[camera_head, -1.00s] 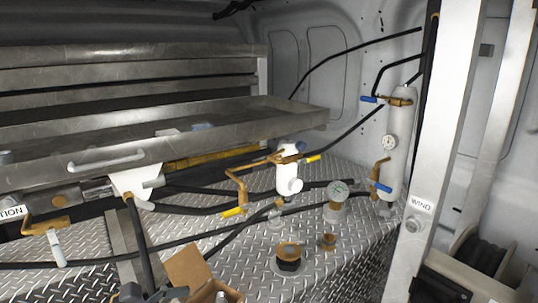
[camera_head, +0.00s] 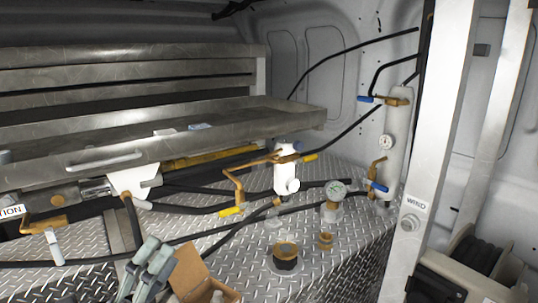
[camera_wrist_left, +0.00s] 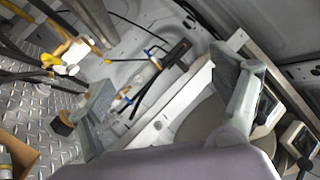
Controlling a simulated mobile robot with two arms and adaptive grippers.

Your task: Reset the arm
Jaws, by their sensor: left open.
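My left gripper (camera_head: 156,252) is low in the head view, left of the open cardboard box, with its grey-green fingers pointing up. It is open and holds nothing. In the left wrist view, its two fingers (camera_wrist_left: 170,88) stand wide apart, with only the background between them. My right gripper is in neither view.
The cardboard box (camera_head: 196,278) sits close to my left gripper on the diamond-plate deck (camera_head: 235,265). A metal tray (camera_head: 220,135) overhangs the deck. A post marked WIND (camera_head: 440,140) stands right.

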